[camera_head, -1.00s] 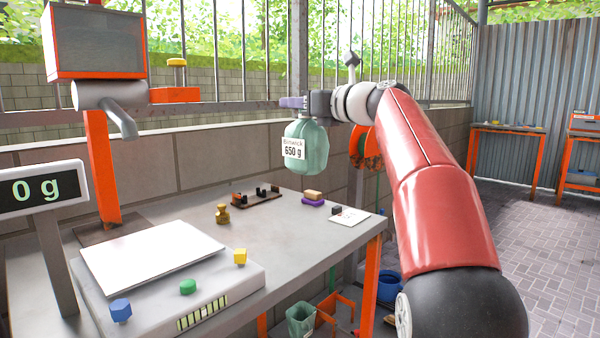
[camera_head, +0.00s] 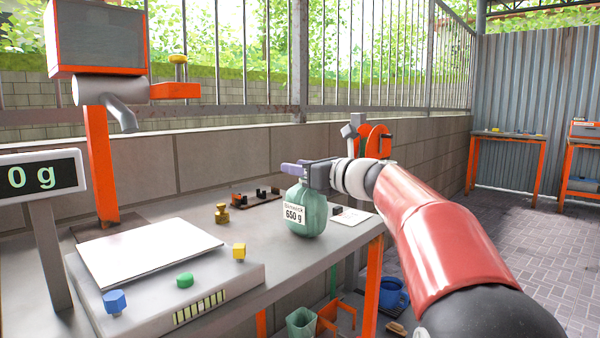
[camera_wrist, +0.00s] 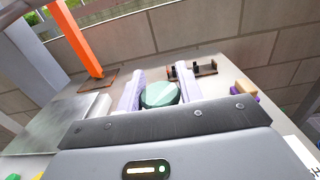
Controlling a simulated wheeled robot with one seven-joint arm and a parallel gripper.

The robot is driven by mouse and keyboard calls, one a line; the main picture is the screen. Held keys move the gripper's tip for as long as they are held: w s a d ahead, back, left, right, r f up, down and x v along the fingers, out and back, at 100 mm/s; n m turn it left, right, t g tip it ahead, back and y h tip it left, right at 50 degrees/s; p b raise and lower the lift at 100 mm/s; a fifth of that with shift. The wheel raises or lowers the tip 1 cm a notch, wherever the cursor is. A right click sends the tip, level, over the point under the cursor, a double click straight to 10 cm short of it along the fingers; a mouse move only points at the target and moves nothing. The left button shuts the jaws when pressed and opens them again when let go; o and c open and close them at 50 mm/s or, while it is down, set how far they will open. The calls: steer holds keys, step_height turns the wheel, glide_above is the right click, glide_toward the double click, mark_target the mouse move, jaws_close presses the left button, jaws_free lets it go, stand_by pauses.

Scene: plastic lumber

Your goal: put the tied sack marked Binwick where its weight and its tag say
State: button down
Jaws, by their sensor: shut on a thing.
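The green sack (camera_head: 309,222) has a white label reading Binwick, 650 g. My gripper (camera_head: 292,170) is shut on its top and holds it upright at the right part of the grey bench (camera_head: 235,280). I cannot tell whether its base touches the bench. In the wrist view, the sack's round green top (camera_wrist: 160,94) sits between the two pale purple fingers (camera_wrist: 161,84). The scale (camera_head: 150,250) at the left has an empty plate, and its display (camera_head: 38,177) reads 0 g.
Blue, green and yellow knobs line the scale's front. A brass weight (camera_head: 221,213) and a dark rack (camera_head: 255,198) stand behind. An orange-framed hopper (camera_head: 100,45) stands at the left.

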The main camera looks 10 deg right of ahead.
stand_by(0.3)
steer(key=c, duration=0.9)
jaws_free()
steer(key=shift+f, duration=0.1)
steer(key=shift+s+d, duration=0.15)
steer(key=b+v, duration=0.1)
steer(key=v, duration=1)
steer(key=shift+s+d, duration=0.15)
steer(key=shift+s, duration=0.2)
